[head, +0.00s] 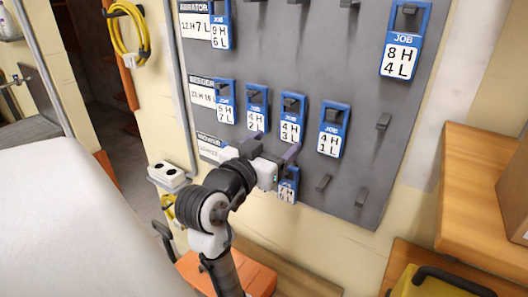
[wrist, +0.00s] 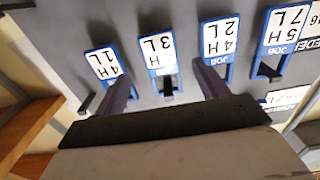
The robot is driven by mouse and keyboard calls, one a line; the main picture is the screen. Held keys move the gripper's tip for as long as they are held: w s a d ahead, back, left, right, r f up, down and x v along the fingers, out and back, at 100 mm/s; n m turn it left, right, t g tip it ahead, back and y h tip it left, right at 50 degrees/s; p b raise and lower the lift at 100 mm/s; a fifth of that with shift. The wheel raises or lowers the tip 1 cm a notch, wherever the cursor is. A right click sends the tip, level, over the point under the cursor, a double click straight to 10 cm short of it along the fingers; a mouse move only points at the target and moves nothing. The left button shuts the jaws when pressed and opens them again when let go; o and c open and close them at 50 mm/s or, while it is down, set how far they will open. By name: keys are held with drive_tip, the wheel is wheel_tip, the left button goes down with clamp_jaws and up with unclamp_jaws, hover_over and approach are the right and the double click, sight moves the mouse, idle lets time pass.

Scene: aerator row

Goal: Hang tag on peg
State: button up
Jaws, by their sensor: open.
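My gripper (head: 274,146) is open in front of the grey board, its two dark fingers apart. In the wrist view, which shows the board upside down, my gripper (wrist: 160,78) has its fingers either side of the 4H 3L tag (wrist: 159,48) and its peg (wrist: 168,85); nothing is clearly gripped. That blue-framed tag (head: 290,130) hangs in the middle row. The 4H 2L tag (head: 255,117) hangs left of it and the 4H 1L tag (head: 329,142) right of it. A 6L tag (head: 287,190) hangs lower, partly hidden by my gripper.
The board (head: 290,55) also holds a 5H 7L tag (head: 225,112), a 9H 6L tag (head: 220,38) and an 8H 4L tag (head: 401,60). Bare pegs (head: 383,122) are at the right. A wooden shelf (head: 485,180) stands right of the board, an orange box (head: 255,282) below.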

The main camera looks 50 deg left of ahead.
sight(291, 124)
drive_tip(key=shift+x, duration=3.75)
drive_tip(key=c, duration=0.9)
drive_tip(key=shift+r, duration=0.1)
drive_tip(key=shift+r+p, duration=0.7)
drive_tip(key=shift+r, duration=0.05)
drive_tip(key=v, duration=0.8)
drive_tip(key=shift+s, duration=0.25)
drive_tip(key=shift+d, duration=0.1)
